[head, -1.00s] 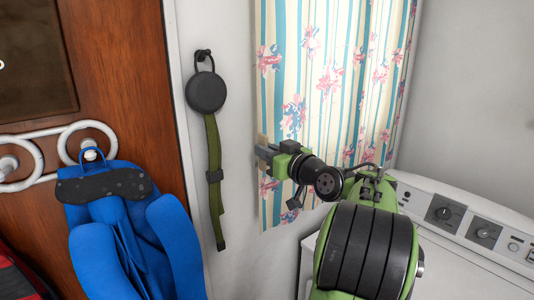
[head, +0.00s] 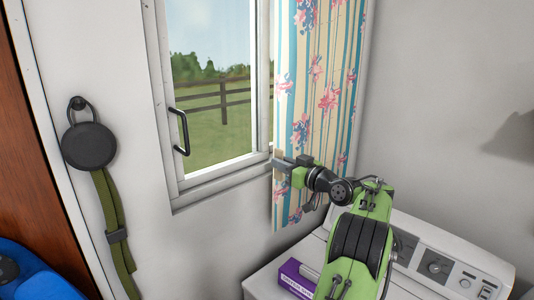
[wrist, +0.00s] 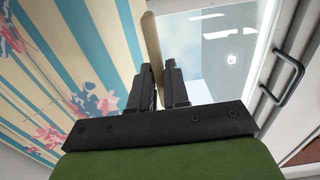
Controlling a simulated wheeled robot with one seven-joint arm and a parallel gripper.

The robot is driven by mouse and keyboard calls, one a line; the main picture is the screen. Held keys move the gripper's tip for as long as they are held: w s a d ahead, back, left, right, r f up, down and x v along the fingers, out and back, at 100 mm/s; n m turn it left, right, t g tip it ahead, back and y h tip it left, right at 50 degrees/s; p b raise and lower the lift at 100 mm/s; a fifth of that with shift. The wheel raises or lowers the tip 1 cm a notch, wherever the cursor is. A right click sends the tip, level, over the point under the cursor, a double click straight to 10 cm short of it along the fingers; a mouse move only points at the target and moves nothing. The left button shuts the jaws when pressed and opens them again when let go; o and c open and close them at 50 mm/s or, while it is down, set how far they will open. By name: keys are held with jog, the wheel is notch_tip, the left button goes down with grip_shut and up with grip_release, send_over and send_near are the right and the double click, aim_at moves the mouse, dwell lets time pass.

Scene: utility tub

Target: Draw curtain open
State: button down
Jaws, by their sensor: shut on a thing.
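The striped, flowered curtain (head: 318,80) hangs bunched at the right side of the window (head: 212,85), and most of the pane is uncovered. My gripper (head: 279,164) is at the curtain's left edge, low down, shut on that edge. In the wrist view the curtain (wrist: 75,60) fills the left side, and its pale edge (wrist: 153,45) runs between the two fingers of my gripper (wrist: 161,80). The window pane (wrist: 225,40) shows to the right of the fingers.
A black handle (head: 180,132) sticks out from the window frame. A round black item on a green strap (head: 90,147) hangs on the wall at left. A white appliance (head: 436,268) stands below the curtain, with a purple box (head: 294,277) on top.

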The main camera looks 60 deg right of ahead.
jog(key=shift+s+d+f+p, duration=0.1)
jog(key=shift+s+d+p, duration=0.1)
jog(key=shift+d+p, duration=0.35)
jog(key=shift+s+d+f+p, duration=0.1)
jog(key=shift+s+d+p, duration=0.25)
jog(key=shift+d, duration=0.45)
jog(key=shift+s+d+f+p, duration=0.1)
jog(key=shift+d+p, duration=0.4)
jog(key=shift+d, duration=0.15)
jog(key=c, duration=1.4)
grip_release()
jog(key=shift+c, duration=0.2)
jog(key=shift+o, duration=1.2)
jog(key=shift+s+d+r, duration=0.1)
jog(key=shift+s+d, duration=0.05)
jog(key=shift+s, duration=0.15)
jog(key=b+v, duration=0.4)
jog(key=v, duration=1.1)
jog(key=shift+s, duration=0.3)
